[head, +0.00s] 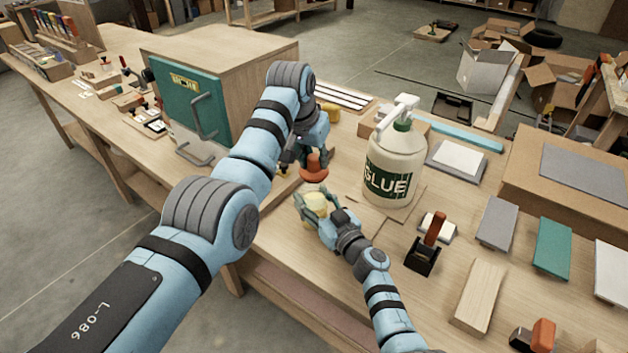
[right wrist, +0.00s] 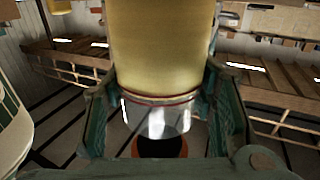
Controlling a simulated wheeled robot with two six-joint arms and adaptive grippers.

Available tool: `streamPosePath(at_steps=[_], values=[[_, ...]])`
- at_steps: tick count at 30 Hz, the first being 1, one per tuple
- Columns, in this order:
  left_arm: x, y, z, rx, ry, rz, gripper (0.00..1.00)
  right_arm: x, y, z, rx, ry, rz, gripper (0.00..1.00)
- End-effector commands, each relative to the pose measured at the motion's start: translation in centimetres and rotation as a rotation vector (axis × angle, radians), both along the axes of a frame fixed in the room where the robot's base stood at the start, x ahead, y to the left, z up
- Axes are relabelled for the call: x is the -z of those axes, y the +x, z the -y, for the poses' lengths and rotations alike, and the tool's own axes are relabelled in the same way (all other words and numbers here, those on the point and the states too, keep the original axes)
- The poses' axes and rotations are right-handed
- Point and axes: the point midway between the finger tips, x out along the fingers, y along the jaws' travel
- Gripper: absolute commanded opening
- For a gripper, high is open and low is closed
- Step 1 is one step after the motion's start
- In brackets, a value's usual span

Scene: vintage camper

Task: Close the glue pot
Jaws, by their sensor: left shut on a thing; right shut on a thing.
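The glue pot (head: 314,203) is a small pale-yellow jar. My right gripper (head: 312,206) is shut around its side, above the bench. In the right wrist view the pot (right wrist: 165,50) shows yellow contents and a clear glass end between my fingers. An orange-red cap (head: 314,166) sits just behind the pot in the head view. My left gripper (head: 305,160) is shut on this cap; its fingertips are partly hidden. The right wrist view shows an orange ring with a dark centre (right wrist: 160,147) near the clear glass end. I cannot tell whether cap and pot touch.
A large white GLUE bottle (head: 393,165) with a pump stands close to the right of both grippers. A wooden cabinet with a green door (head: 190,95) stands left. A small orange-handled tool (head: 428,240) and sanding pads lie right on the bench (head: 310,270).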

Motion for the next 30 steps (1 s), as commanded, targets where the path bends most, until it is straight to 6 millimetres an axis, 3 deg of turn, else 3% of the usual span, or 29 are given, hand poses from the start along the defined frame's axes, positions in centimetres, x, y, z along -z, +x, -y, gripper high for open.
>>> streamPosePath(at_steps=[6,21,30], values=[[2.5,0.0,0.0,0.001,0.0,0.002,0.06,0.0,0.0,0.0,0.0,-0.001,-0.001,0.01],[2.7,0.0,0.0,0.001,0.0,0.002,0.06,0.1,0.0,0.0,0.0,-0.001,-0.001,0.01],[4.2,0.0,0.0,0.001,0.001,0.002,0.06,0.1,0.0,0.0,0.0,-0.001,-0.001,0.01]])
